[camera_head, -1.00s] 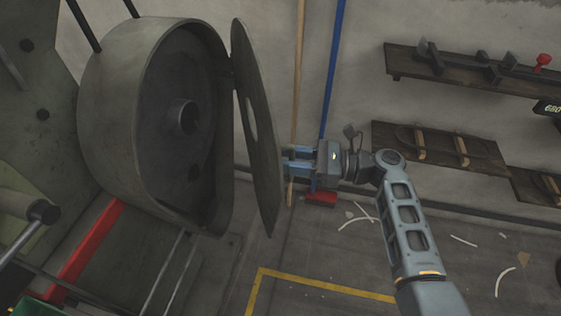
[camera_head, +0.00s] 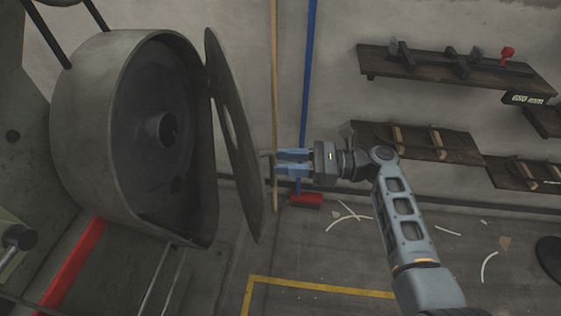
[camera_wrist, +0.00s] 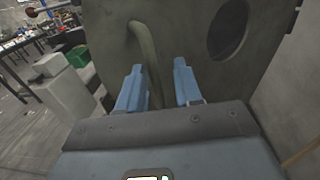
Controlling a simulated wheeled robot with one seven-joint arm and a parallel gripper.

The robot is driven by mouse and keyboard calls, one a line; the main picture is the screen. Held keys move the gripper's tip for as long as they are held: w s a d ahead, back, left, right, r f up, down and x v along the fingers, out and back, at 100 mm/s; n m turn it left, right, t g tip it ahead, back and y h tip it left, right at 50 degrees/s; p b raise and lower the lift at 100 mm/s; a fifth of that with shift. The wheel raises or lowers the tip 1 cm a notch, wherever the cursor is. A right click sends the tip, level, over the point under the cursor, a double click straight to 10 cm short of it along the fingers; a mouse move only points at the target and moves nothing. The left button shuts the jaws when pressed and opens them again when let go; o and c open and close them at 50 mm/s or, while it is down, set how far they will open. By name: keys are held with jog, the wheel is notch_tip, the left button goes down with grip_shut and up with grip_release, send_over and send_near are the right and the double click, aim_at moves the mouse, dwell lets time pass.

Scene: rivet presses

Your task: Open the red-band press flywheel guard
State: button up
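The flywheel guard (camera_head: 236,150) is a grey-green plate with an oval hole, hinged on the round flywheel housing (camera_head: 85,130). It stands swung well out, so the dark housing interior shows. A red band (camera_head: 75,265) runs along the press below. My gripper (camera_head: 279,163) is just right of the guard's outer face, its blue fingers apart. In the wrist view, the guard (camera_wrist: 185,45) fills the area ahead, and its curved bar handle (camera_wrist: 150,60) shows between the open fingers (camera_wrist: 160,88). The fingers do not appear closed on the handle.
Wall shelves (camera_head: 455,70) with tools hang at the right. A red-headed broom (camera_head: 306,200) leans on the wall behind my gripper. Yellow floor tape (camera_head: 320,287) and scattered scraps lie on the floor. A green bin (camera_wrist: 48,65) shows in the wrist view.

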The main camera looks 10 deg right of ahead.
jog(key=shift+d, duration=2.65)
jog(key=shift+r+p, duration=0.1)
jog(key=shift+p, duration=0.2)
